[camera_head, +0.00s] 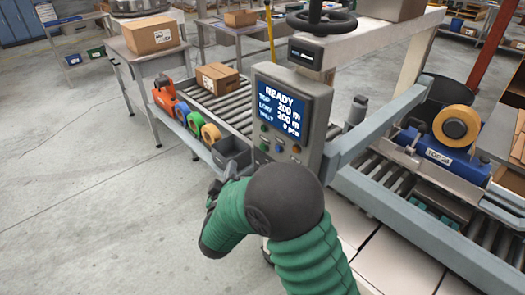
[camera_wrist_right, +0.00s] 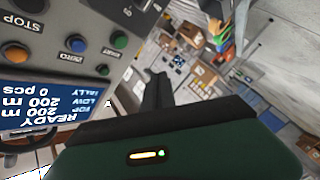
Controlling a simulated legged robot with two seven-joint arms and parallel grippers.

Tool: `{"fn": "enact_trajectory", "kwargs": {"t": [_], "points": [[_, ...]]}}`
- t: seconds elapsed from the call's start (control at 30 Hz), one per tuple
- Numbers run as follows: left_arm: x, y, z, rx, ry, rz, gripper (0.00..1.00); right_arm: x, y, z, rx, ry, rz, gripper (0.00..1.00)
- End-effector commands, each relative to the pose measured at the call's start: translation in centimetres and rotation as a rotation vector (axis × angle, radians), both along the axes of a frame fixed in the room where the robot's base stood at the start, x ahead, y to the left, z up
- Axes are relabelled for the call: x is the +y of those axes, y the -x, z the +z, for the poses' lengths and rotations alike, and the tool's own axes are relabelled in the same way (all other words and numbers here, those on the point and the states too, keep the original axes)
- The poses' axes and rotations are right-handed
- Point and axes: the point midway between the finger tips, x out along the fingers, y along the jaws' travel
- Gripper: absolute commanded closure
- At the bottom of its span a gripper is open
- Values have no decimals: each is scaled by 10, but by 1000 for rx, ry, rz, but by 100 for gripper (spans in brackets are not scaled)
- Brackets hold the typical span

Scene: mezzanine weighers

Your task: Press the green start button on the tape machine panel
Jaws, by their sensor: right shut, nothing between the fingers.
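The tape machine panel (camera_head: 318,88) is a grey box with a lit screen reading READY. In the right wrist view the panel appears upside down at the left. A green button (camera_wrist_right: 121,40) sits there beside a START label, and it shows small in the head view (camera_head: 264,147) at the panel's lower left. My right gripper (camera_head: 212,192) is shut and empty, below and left of the panel, apart from the button. Its dark fingers (camera_wrist_right: 156,92) show in the wrist view, right of the buttons. My left gripper is out of view.
Another small green button (camera_wrist_right: 103,68) is nearer the screen. A grey bin (camera_head: 233,152) and tape rolls (camera_head: 210,133) lie left of the panel.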

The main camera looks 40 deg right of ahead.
Motion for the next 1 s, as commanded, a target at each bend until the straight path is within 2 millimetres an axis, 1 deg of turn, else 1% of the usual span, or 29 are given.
{"fn": "enact_trajectory", "kwargs": {"t": [0.13,0.23,0.37,0.6,0.7,0.83,1.0], "points": [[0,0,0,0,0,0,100,-1,-1,0,0,-1,1,100],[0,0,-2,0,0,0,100,-8,-1,-1,-2,-1,-1,100],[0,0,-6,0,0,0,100,-24,-2,-2,-1,-2,-2,100],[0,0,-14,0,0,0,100,-60,-4,-2,-1,-3,-2,100],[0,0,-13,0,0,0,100,-72,-6,0,0,-3,1,100],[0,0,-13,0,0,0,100,-83,-7,0,-1,-2,1,100],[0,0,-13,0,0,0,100,-88,-7,0,0,-3,3,100]]}}
